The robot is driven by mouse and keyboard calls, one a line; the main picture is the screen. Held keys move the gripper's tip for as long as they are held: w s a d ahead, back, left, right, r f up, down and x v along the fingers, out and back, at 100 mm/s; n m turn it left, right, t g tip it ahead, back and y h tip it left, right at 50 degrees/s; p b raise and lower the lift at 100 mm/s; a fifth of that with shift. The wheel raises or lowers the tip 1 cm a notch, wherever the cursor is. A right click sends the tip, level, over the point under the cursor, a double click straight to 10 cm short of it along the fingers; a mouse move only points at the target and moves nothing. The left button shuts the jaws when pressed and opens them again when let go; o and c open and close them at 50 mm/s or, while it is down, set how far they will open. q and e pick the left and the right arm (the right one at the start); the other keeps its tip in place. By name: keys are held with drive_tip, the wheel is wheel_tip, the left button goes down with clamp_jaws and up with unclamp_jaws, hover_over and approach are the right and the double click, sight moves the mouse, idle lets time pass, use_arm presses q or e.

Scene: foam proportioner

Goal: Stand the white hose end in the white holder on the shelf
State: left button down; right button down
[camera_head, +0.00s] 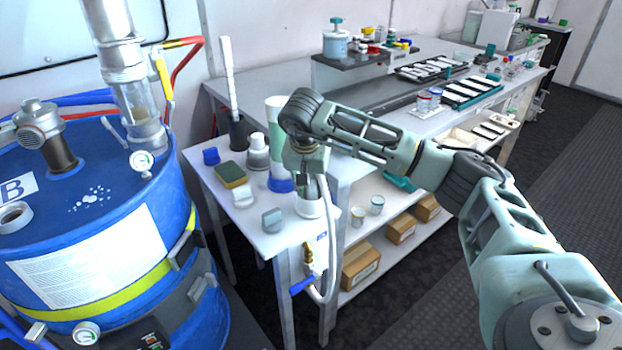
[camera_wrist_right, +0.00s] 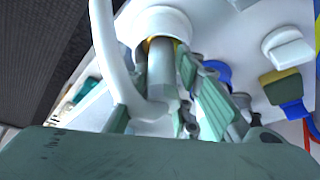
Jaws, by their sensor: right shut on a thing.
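My right gripper (camera_head: 307,172) is over the front right corner of the small white shelf, shut on the white hose end (camera_wrist_right: 161,72). The white hose (camera_head: 333,262) curves away from the gripper and hangs down in front of the shelf edge. The white holder (camera_head: 309,207) stands on the shelf directly below the gripper. In the right wrist view, the holder's round rim (camera_wrist_right: 178,18) surrounds the tip of the hose end, with a yellow band at its mouth. How deep the tip sits is hidden. My left gripper is not in view.
A white-green bottle with a blue base (camera_head: 279,184), a sponge (camera_head: 232,175) and a grey block (camera_head: 271,220) stand left of the holder. A blue drum (camera_head: 190,300) is at left. A brass fitting (camera_head: 308,255) with a blue handle hangs below. Boxes (camera_head: 361,266) lie on the lower shelf.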

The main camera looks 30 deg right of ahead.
idle(0.3)
drive_tip(key=shift+r, duration=0.25)
drive_tip(key=shift+r+p, duration=0.6)
idle(0.7)
drive_tip(key=shift+f+b, duration=0.3)
drive_tip(key=shift+f, duration=0.55)
drive_tip(key=shift+r, duration=0.15)
idle(0.3)
drive_tip(key=shift+r+p, duration=0.65)
drive_tip(key=shift+r, duration=0.05)
idle(0.6)
drive_tip(key=shift+f+b, duration=0.45)
drive_tip(key=shift+f, duration=0.45)
